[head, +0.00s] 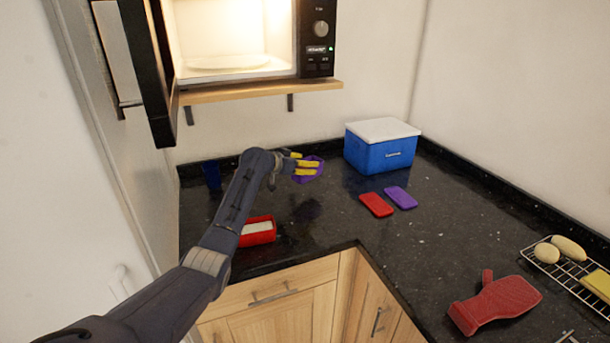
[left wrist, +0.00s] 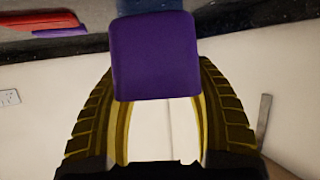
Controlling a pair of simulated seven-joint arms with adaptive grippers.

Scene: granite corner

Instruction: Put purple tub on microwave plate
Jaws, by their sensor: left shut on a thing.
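The purple tub (head: 310,170) is held by my left gripper (head: 307,166) above the dark counter in the head view, left of the cooler. In the left wrist view the purple tub (left wrist: 153,55) sits between the yellow fingers of the left gripper (left wrist: 158,95), which are shut on it. The microwave is open on a wooden shelf above, lit inside, with a pale round plate (head: 229,62) on its floor. The fingers hide part of the tub in the head view. My right gripper is not in view.
The microwave door (head: 147,70) swings open to the left. A blue cooler (head: 380,155) with a white lid stands at the back. A red lid (head: 376,205), a purple lid (head: 400,197), a red tub (head: 258,232) and a red mitt (head: 496,303) lie on the counter.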

